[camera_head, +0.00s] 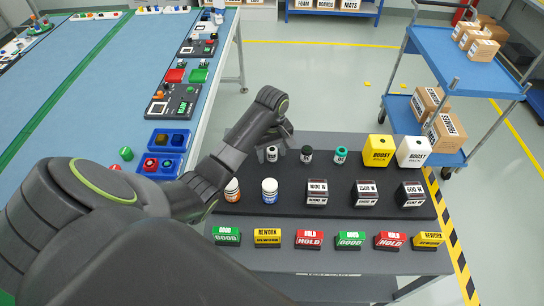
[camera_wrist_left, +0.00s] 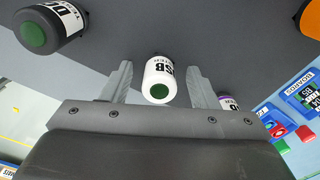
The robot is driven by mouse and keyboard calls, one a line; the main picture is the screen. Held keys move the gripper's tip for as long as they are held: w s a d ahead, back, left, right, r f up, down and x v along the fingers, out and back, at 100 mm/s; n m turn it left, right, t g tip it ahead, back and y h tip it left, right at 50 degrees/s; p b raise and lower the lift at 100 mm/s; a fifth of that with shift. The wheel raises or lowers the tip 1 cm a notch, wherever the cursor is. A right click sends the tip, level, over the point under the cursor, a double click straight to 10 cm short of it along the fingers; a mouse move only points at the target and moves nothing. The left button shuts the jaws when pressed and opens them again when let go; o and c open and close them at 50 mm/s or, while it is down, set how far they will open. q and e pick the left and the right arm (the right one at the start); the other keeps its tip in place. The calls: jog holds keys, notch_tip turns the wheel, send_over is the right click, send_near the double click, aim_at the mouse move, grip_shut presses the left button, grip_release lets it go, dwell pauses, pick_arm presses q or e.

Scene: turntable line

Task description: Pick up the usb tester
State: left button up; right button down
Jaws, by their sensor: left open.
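The usb tester (camera_wrist_left: 158,80) is a small white cylinder with a dark green end and a black-on-white "USB" label. In the left wrist view it is between the fingers of my left gripper (camera_wrist_left: 158,70), which is open with a gap on both sides. In the head view my left gripper (camera_head: 284,141) is low over the back left of the dark rack, and the white usb tester (camera_head: 271,154) shows just beside its fingers, partly hidden. My right gripper is not in view.
A black tester (camera_head: 307,155) and a teal-topped one (camera_head: 340,155) stand to the right in the same row. Orange (camera_head: 232,190) and blue (camera_head: 269,189) bottles stand in front. Yellow (camera_head: 378,150) and white (camera_head: 413,152) boost packs are farther right.

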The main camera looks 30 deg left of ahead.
pick_arm(q)
jog(key=shift+f, duration=0.15)
jog(key=c, duration=1.1)
